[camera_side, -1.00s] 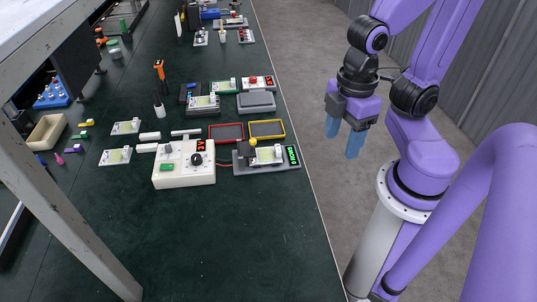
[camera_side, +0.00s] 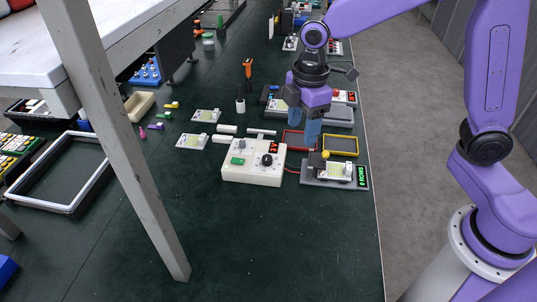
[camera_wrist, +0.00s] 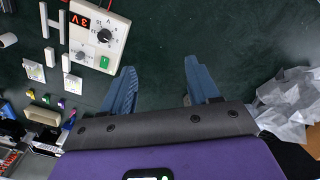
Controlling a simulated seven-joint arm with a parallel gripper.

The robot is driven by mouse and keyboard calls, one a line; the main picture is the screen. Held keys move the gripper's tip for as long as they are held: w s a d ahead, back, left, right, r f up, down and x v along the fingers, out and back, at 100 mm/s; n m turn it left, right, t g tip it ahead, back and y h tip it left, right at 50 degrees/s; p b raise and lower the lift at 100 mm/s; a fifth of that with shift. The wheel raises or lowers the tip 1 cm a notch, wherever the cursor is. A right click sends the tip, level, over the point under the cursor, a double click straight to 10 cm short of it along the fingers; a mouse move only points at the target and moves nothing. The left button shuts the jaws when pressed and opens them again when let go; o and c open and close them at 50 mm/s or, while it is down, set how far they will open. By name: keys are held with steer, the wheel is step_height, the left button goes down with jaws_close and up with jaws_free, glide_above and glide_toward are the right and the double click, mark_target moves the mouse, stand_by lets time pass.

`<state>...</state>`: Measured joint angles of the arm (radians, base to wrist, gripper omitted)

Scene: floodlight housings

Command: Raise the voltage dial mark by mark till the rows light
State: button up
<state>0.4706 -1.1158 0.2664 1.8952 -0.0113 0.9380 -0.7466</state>
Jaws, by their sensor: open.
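The white supply box (camera_side: 250,174) stands on the green table, with a black voltage dial (camera_side: 267,159) and a red display (camera_side: 274,148). In the wrist view the display (camera_wrist: 80,19) reads 3V and the dial (camera_wrist: 104,35) lies beyond the left fingertip. To the box's right, a dark grey fixture (camera_side: 312,178) holds a light board (camera_side: 334,171). Its green readout (camera_side: 362,176) appears to say 0 ROWS. My gripper (camera_side: 303,132) is open and empty, fingers down, above the table behind the box and apart from the dial. It also shows in the wrist view (camera_wrist: 160,70).
A red-rimmed tray (camera_side: 286,138) and a yellow-rimmed tray (camera_side: 341,156) lie behind the fixture. Loose boards (camera_side: 206,116) and white bars lie left of them. A grey post (camera_side: 120,140) stands in the left foreground. The table in front of the box is clear.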

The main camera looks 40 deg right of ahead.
steer(key=n, duration=0.2)
glide_above(268, 157)
steer(key=s, duration=0.2)
step_height(268, 157, down, 5)
steer(key=w, duration=0.1)
steer(key=f, duration=1.1)
steer(key=w+f, duration=0.1)
steer(key=f, duration=0.5)
steer(key=shift+f, duration=0.15)
steer(key=c, duration=1)
